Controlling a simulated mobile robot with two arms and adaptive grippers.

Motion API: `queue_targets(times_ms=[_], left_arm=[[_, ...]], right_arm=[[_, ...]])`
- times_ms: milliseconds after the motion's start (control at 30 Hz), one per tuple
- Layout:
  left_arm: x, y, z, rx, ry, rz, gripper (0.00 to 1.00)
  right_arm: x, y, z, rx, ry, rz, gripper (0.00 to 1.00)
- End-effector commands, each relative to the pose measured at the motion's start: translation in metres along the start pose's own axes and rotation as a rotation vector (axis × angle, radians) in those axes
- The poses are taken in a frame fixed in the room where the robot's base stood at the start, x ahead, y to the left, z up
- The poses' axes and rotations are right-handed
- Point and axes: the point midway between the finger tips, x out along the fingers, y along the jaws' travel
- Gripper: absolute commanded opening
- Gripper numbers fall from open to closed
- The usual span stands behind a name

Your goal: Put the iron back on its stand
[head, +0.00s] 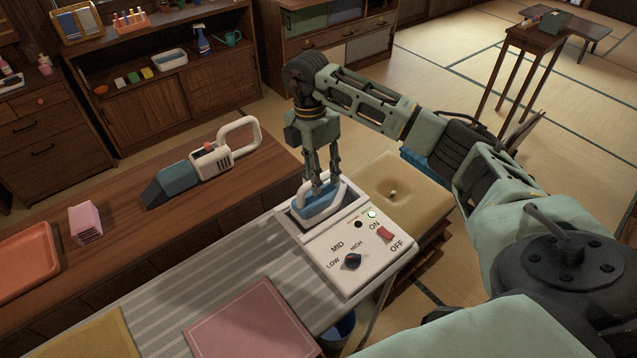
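The iron (313,212), blue with a white handle, sits at the stand (284,222), the pale tray-like rest at the far end of the white control unit (342,278). My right gripper (326,184) is above the iron, pointing down, its two fingertips at the handle. The fingers are fairly close together and hide part of the handle; whether they clamp it is not clear. The iron's underside is hidden, so I cannot tell how fully it rests on the stand. My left gripper is not in view.
A pink cloth (252,322) lies on the striped board (190,277). A handheld vacuum (205,160) and orange tray (25,262) are on the wooden counter. A tan cushion (420,198) is beside the unit.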

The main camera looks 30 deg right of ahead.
Motion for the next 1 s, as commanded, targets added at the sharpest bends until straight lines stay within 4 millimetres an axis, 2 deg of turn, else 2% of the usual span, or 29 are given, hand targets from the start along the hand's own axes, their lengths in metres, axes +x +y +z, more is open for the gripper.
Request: queue_targets(times_ms=[33,200,400,600,1000], left_arm=[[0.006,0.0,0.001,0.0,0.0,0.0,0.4],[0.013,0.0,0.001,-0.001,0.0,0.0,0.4],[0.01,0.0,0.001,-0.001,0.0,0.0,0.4],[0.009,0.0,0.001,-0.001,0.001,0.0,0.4],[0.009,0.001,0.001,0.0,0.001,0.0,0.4]], right_arm=[[-0.011,0.002,0.0,0.0,-0.001,0.008,0.35],[-0.051,0.001,0.0,0.001,-0.001,0.006,0.35],[-0.08,0.0,0.0,0.001,-0.001,0.003,0.35],[-0.089,0.0,0.0,0.001,0.0,0.0,0.35],[-0.089,0.0,0.0,0.001,0.0,0.0,0.35]])
